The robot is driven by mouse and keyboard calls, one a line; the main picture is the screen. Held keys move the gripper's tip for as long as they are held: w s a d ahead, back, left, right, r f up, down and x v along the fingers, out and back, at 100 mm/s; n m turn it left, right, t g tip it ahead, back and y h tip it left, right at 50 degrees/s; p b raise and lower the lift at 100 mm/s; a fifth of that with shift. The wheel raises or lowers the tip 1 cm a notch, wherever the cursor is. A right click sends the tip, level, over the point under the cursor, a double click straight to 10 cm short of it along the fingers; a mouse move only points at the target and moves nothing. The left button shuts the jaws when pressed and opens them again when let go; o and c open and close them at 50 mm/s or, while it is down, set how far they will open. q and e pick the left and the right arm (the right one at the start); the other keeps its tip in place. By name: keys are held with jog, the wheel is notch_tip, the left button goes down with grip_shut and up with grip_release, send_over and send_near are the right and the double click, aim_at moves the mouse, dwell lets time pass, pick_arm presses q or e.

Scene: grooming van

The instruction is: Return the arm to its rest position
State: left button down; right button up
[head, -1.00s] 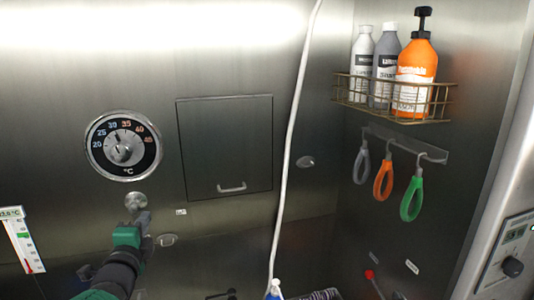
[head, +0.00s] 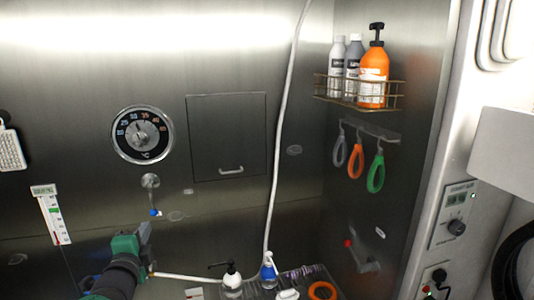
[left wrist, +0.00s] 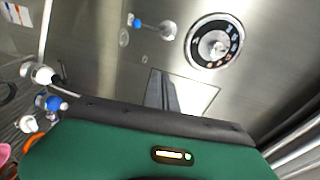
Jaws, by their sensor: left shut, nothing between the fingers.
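My left arm comes in from the lower left of the head view. Its gripper (head: 146,230), with a green body, is shut and empty in front of the steel wall. It is below the round temperature dial (head: 143,134) and a small round metal fitting (head: 150,181). A small blue-tipped part (head: 155,212) shows just above the gripper tips. In the left wrist view, the green gripper body fills the bottom, and the dial (left wrist: 215,41) and the blue-tipped part (left wrist: 138,23) lie beyond it. My right gripper is not in view.
A wire shelf (head: 335,97) holds bottles, with coloured loops (head: 356,161) hanging below. A white hose (head: 281,130) runs down the wall. Pump bottles (head: 268,270) stand at the bottom. A thermometer strip (head: 52,216) is at left, a control panel (head: 455,215) at right.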

pick_arm(q)
notch_tip(320, 180, down, 8)
jog(key=s+n+g, duration=0.1)
jog(key=n+g, duration=0.2)
jog(key=s+d+f+n+g+h, duration=0.1)
jog(key=s+d+f+n+g, duration=0.25)
jog(key=s+f, duration=0.45)
jog(key=s+d+f+n+g+h, duration=0.1)
jog(key=s+d+f+n+g, duration=0.35)
jog(key=s, duration=0.45)
jog(key=s+d+f+n+g+h, duration=0.1)
jog(key=s+d+f+n+g, duration=0.2)
jog(key=s+f, duration=0.55)
notch_tip(320, 180, down, 8)
jog(key=s+n+b, duration=0.1)
jog(key=s+b, duration=0.1)
jog(key=b, duration=0.5)
jog(key=shift+a+n+b, duration=0.2)
jog(key=shift+n+b, duration=0.2)
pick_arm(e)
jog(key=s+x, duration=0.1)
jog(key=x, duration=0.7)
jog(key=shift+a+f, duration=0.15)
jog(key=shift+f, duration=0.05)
